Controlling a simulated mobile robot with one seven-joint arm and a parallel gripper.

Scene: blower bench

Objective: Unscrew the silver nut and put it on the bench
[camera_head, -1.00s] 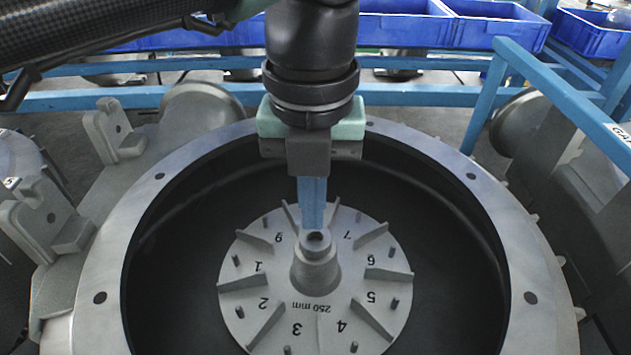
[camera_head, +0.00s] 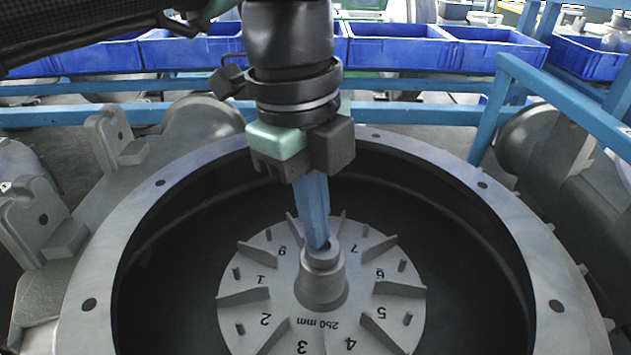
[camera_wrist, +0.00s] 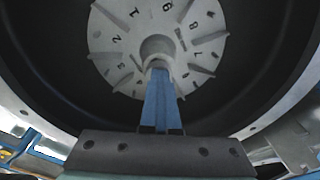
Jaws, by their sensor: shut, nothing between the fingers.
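A grey finned impeller disc (camera_head: 262,315) with printed numbers sits inside the round grey housing (camera_head: 92,275). A hub (camera_head: 320,285) rises from its middle, with a narrower round silver-grey collar (camera_head: 323,262) on top. I cannot tell whether this collar is the silver nut; no other nut shows. My gripper (camera_head: 319,243) has blue fingers, shut and empty, with tips at the collar's top, over its dark hole. Whether they touch it is unclear. In the wrist view the fingers (camera_wrist: 160,75) point at the hub (camera_wrist: 159,46) and hide part of its near side.
The housing's wide flange with bolt holes rings the disc, its dark well deep around it. Blue rails (camera_head: 545,95) stand at the right and back. Blue bins (camera_head: 400,45) line the back. Grey castings (camera_head: 115,140) crowd the left. No clear bench surface shows.

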